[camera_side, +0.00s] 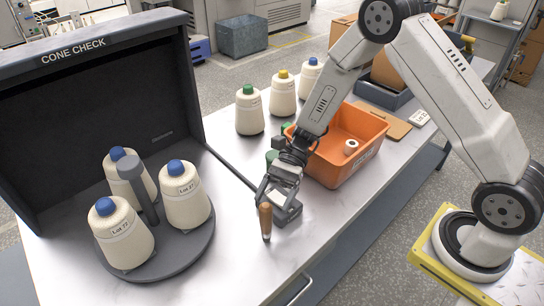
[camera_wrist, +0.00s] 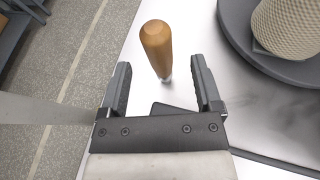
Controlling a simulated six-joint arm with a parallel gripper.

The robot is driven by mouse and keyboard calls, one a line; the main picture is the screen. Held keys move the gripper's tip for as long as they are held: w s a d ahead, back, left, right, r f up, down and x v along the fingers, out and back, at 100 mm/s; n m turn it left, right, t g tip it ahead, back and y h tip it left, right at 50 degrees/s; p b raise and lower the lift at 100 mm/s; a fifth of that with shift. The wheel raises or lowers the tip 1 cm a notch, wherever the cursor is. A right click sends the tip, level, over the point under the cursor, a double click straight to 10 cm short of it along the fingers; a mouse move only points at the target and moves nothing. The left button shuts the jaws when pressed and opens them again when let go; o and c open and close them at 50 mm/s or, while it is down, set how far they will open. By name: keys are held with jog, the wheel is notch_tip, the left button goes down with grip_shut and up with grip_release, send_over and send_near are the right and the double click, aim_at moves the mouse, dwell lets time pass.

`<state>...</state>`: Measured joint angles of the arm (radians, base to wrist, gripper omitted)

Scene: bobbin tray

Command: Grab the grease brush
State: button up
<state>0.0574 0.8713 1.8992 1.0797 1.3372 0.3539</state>
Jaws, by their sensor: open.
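The grease brush shows as a brown wooden handle (camera_side: 265,219) near the front edge of the pale table. It also shows in the wrist view (camera_wrist: 157,45), with its rounded end toward the camera and a bit of metal below the wood. Its bristles are hidden. My gripper (camera_side: 274,198) is open and low over the table, right beside the handle. In the wrist view the two fingers (camera_wrist: 160,70) stand apart, with the handle in line with the gap, at and just beyond the tips. I cannot tell whether either finger touches it.
A dark round turntable (camera_side: 184,257) with yarn cones is at left, before the "CONE CHECK" booth (camera_side: 90,100). More cones (camera_side: 250,110) stand behind.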

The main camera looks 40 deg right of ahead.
aim_at(266, 215)
jog(key=shift+x, duration=2.25)
grip_shut()
